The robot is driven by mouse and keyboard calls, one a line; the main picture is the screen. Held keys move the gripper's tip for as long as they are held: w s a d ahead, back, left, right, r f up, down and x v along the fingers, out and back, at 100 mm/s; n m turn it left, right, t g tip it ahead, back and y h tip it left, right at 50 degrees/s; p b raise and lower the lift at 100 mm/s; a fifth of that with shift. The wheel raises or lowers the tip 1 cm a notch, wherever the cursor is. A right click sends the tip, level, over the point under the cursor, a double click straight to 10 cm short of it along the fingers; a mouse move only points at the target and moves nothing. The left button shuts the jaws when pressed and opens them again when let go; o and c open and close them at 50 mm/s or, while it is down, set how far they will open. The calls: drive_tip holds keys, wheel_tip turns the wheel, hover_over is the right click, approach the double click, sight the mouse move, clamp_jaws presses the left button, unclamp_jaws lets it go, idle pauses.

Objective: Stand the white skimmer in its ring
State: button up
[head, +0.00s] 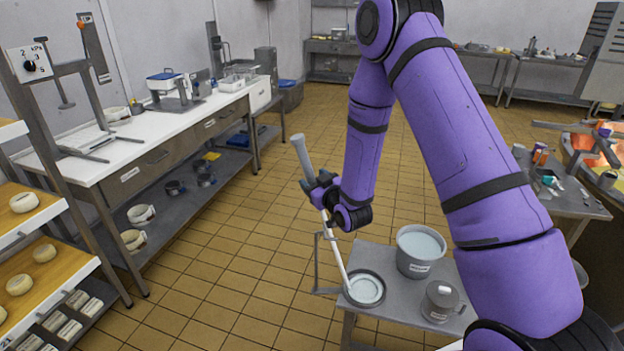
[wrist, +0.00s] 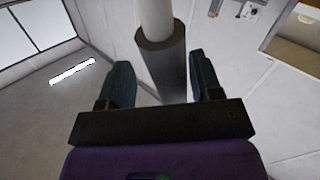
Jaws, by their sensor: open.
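The white skimmer stands tilted, its white shaft (head: 337,250) running down to a dark-rimmed round dish (head: 380,298) on the small grey table. Its grey handle (head: 301,158) leans up and left. My gripper (head: 322,193) is open around the skimmer at the lower end of the grey handle. In the wrist view the handle (wrist: 164,70) passes between my two spread fingers (wrist: 163,82), with gaps beside it. A thin grey metal stand (head: 317,262) rises at the table's left edge, close to the shaft. I cannot tell whether its ring encircles the shaft.
A grey bucket (head: 418,255) and a lidded grey pot (head: 440,301) stand on the small table (head: 397,312), right of the dish. Shelves of cheeses (head: 40,225) and a long white counter (head: 150,140) line the left. Tiled floor (head: 240,240) between is clear.

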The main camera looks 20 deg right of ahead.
drive_tip(key=v, duration=0.9)
drive_tip(key=s+d+r+m+g+h, duration=0.1)
drive_tip(key=s+d+r+g+h, duration=0.15)
drive_tip(key=r, duration=0.65)
drive_tip(key=s+d+r+m+g+h, duration=0.1)
drive_tip(key=s+r+g, duration=0.15)
drive_tip(key=r, duration=0.55)
drive_tip(key=s+r+m+g, duration=0.1)
drive_tip(key=s+r+g, duration=0.2)
drive_tip(key=s, duration=1)
drive_tip(key=s+r+m+g, duration=0.2)
drive_tip(key=s+r, duration=0.6)
drive_tip(key=s, duration=0.5)
drive_tip(key=shift+d+r+g, duration=0.25)
drive_tip(key=shift+g, duration=0.65)
